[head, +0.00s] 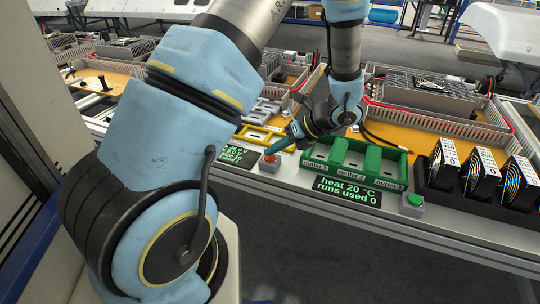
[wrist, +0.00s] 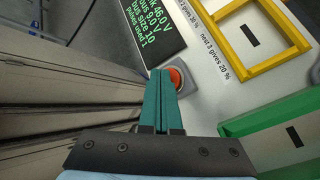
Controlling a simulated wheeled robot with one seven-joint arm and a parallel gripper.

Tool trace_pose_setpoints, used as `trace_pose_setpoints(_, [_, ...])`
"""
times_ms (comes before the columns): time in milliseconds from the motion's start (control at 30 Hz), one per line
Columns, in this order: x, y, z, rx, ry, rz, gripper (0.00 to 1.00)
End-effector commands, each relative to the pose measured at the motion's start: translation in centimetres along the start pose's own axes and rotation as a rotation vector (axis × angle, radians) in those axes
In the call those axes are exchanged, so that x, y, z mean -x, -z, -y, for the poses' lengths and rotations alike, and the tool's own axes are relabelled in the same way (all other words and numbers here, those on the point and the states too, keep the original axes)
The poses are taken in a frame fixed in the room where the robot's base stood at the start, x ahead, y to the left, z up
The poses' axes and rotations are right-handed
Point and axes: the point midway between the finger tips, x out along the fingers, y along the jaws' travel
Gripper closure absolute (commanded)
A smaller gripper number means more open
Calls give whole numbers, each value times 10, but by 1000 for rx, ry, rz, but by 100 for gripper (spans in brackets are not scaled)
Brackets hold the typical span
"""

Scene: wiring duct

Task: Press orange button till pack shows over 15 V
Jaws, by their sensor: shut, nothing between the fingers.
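The orange button (head: 270,158) sits on a small grey box at the bench's front edge. In the wrist view the orange button (wrist: 178,78) shows just right of my fingertips, partly covered by them. My gripper (head: 275,149) has teal fingers pressed together, empty, with tips at or just above the button; I cannot tell whether they touch it. In the wrist view my gripper (wrist: 161,74) points toward the button. The black display (wrist: 143,30) beside it has green text, partly cut off, with 46.0 V and 9.0 V readable. The display (head: 239,156) is partly hidden by my arm in the head view.
A green tray (head: 350,165) with outlet labels stands right of the button. A second display (head: 346,193) reads heat 20 °C, runs used 0. A green button (head: 413,199) and black fans (head: 484,170) are farther right. A yellow frame (wrist: 255,68) lies near the button.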

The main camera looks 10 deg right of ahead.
Motion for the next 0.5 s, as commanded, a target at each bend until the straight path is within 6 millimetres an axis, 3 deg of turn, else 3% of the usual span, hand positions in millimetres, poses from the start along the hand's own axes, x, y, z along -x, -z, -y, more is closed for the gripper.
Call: trace_pose_setpoints(500, [9,-7,-7,0,0,0,100])
